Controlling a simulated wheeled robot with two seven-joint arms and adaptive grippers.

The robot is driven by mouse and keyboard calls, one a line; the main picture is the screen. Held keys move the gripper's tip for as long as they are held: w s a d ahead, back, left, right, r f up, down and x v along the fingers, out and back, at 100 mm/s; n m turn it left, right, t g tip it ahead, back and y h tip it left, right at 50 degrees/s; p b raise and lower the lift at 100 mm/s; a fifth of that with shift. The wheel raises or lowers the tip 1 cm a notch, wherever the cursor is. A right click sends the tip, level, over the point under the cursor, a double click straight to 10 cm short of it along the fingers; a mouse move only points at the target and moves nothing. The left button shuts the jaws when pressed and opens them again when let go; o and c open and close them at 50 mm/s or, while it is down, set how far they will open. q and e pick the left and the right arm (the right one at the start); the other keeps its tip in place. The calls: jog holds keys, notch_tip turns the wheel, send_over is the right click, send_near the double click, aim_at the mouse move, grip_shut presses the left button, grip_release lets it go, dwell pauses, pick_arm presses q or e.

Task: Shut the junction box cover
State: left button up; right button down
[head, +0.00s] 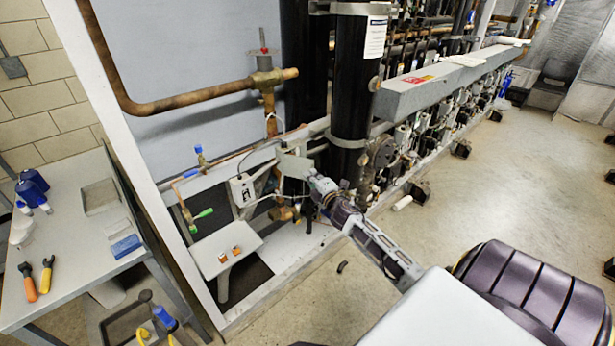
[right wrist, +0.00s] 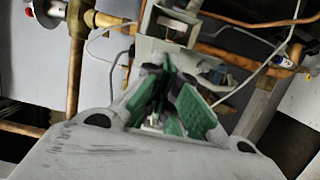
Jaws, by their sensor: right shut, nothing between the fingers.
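The junction box (head: 242,190) is a small light grey box with dark details on its front, low behind the white frame. A flat grey plate (head: 294,165), which looks like its cover, stands out to the right of it. My right gripper (head: 310,176) is shut and empty, with its tip at or very near this plate; I cannot tell whether they touch. In the right wrist view the green-padded fingers (right wrist: 168,92) point toward a grey box-like part (right wrist: 168,28) with a dark opening. My left gripper is not in view.
Copper pipes, a green-handled valve (head: 203,214) and thin cables surround the box. A thick black column (head: 350,90) stands right behind my right gripper. A white platform (head: 226,248) lies below. A workbench (head: 75,240) with tools is at left. Open floor is at right.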

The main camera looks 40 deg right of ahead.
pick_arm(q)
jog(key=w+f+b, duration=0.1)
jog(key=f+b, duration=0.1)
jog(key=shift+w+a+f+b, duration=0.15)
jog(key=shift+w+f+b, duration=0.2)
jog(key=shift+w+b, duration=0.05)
pick_arm(e)
jog(key=w+d+n+y, duration=0.3)
jog(key=w+d+y, duration=0.2)
jog(key=d, duration=0.4)
jog(key=shift+w+d, duration=0.3)
jog(key=shift+w, duration=0.5)
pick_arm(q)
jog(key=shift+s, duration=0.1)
